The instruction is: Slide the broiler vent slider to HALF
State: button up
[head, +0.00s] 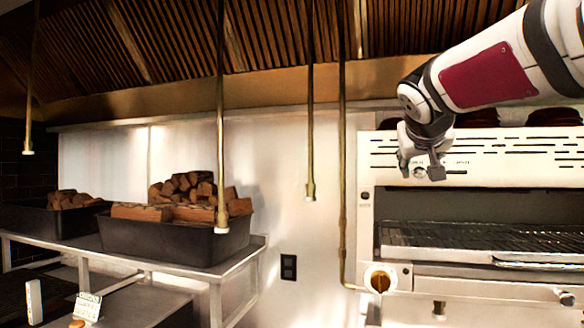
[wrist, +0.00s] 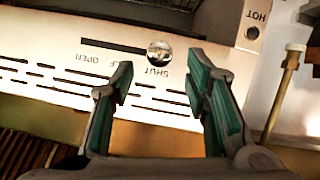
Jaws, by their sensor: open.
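The broiler vent slider is a round shiny knob (wrist: 158,52) on a dark horizontal slot (wrist: 112,46) in the pale broiler front (head: 480,150). The wrist view shows the panel upside down. The knob sits at the slot's right end there, by the SHUT label (wrist: 158,71). The OPEN label (wrist: 95,57) is toward the other end. The label between them is mostly hidden by a finger. My gripper (wrist: 157,82) is open, its teal-padded fingers spread to either side of the knob without visible contact. In the head view my gripper (head: 421,168) is before the upper panel.
Below the panel is the broiler opening with a grill rack (head: 470,238). A brass pipe (head: 343,200) runs down just left of the broiler. Other rods hang from the hood. Black bins of wood (head: 175,240) stand on a steel table at left.

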aim_at(419, 169)
jog(key=shift+p+x, duration=0.3)
jog(key=shift+x, duration=2.15)
jog(key=shift+s, duration=0.1)
grip_shut()
